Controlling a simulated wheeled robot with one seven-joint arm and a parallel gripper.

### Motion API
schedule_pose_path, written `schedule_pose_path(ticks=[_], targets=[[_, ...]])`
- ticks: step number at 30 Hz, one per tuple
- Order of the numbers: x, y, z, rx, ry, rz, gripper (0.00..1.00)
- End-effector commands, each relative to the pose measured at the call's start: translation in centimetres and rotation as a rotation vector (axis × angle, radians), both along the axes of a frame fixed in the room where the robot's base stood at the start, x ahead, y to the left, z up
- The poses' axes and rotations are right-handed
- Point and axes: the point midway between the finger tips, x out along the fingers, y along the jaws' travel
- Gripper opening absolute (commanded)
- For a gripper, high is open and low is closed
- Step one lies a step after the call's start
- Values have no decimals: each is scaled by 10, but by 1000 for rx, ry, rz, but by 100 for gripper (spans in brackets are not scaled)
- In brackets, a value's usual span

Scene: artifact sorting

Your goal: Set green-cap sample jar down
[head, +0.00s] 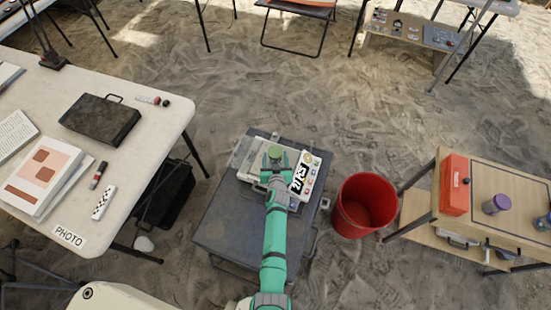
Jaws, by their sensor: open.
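The green-cap sample jar shows only as its round green cap (275,152) in the head view, over the pale sorting board (309,170) on a dark grey case. My gripper (275,158) is at the cap, with its teal fingers on either side of it. The fingers are open. The jar's body is hidden below the cap and the gripper, so I cannot tell whether its base touches the board.
A red bucket (365,205) stands right of the grey case (232,226). A wooden shelf table (500,173) at the right holds a red box (455,185) and a purple-lidded jar (497,204). A white table (150,120) with a black case (101,119) is at the left.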

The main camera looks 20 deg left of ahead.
Motion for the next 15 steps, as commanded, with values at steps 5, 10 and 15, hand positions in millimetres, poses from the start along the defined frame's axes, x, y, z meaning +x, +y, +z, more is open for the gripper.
schedule_pose_path(ticks=[5, 10, 15], targets=[[-4, -1, 3, -1, 1, 0, 60], [-25, -9, 12, -2, 0, 1, 60], [-50, -20, 23, -1, 0, -1, 60]])
